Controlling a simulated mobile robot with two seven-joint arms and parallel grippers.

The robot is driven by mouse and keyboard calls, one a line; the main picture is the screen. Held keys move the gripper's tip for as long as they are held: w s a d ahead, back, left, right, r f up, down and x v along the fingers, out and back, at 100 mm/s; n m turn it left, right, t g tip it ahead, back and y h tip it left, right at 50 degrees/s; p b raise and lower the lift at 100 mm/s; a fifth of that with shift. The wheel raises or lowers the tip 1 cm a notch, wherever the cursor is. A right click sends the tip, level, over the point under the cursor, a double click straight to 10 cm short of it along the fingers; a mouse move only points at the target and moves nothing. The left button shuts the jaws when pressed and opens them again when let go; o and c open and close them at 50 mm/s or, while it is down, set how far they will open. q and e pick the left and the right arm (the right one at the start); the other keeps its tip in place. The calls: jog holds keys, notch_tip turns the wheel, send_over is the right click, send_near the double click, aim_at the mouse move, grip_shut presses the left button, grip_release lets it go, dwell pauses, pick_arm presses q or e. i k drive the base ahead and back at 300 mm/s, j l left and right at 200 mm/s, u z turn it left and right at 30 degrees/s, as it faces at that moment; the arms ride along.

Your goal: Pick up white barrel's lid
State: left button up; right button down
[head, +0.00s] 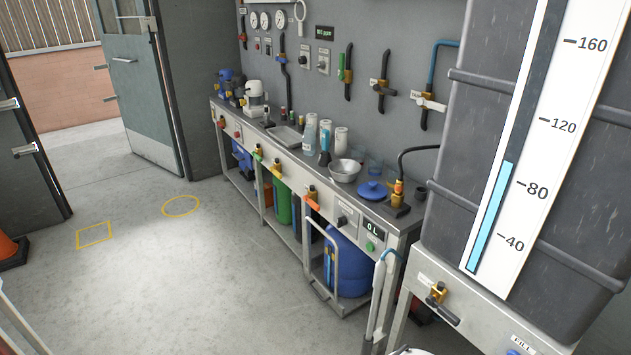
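No white barrel with a lid can be made out for certain. A small piece of a white rounded object (410,351) shows at the bottom edge, and the rest of it is cut off, so I cannot tell whether it is the barrel or its lid. A blue lid with a knob (372,190) lies on the workbench beside a metal bowl (344,171). Neither of my grippers is in view.
A long metal workbench (290,155) runs along the grey wall. A blue barrel (346,262) stands under it behind a metal cart frame. A large grey tank (485,120) with a level scale fills the right. An orange cone (10,250) stands at left. The middle floor is clear.

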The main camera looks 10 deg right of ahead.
aim_at(372, 191)
jog(key=i+j+u, duration=0.2)
jog(key=i, duration=0.2)
jog(key=i+j+u, duration=0.2)
jog(key=i, duration=0.2)
jog(key=i+j+u, duration=0.2)
jog(key=i, duration=0.25)
jog(key=i+z, duration=0.15)
jog(key=z, duration=0.25)
jog(key=i+z, duration=0.2)
jog(key=z, duration=0.2)
jog(key=i+z, duration=0.15)
jog(key=z, duration=0.25)
jog(key=i+j+z, duration=0.1)
jog(key=z, duration=0.3)
jog(key=i+j+z, duration=0.1)
jog(key=z, duration=0.3)
jog(key=i+j+z, duration=0.1)
jog(key=z, duration=0.25)
jog(key=i+j+z, duration=0.1)
jog(key=z, duration=0.3)
jog(key=j+z, duration=0.25)
jog(key=z, duration=0.15)
jog(key=i+j+z, duration=0.1)
jog(key=j+z, duration=0.2)
jog(key=i+j+z, duration=0.1)
jog(key=j+z, duration=0.2)
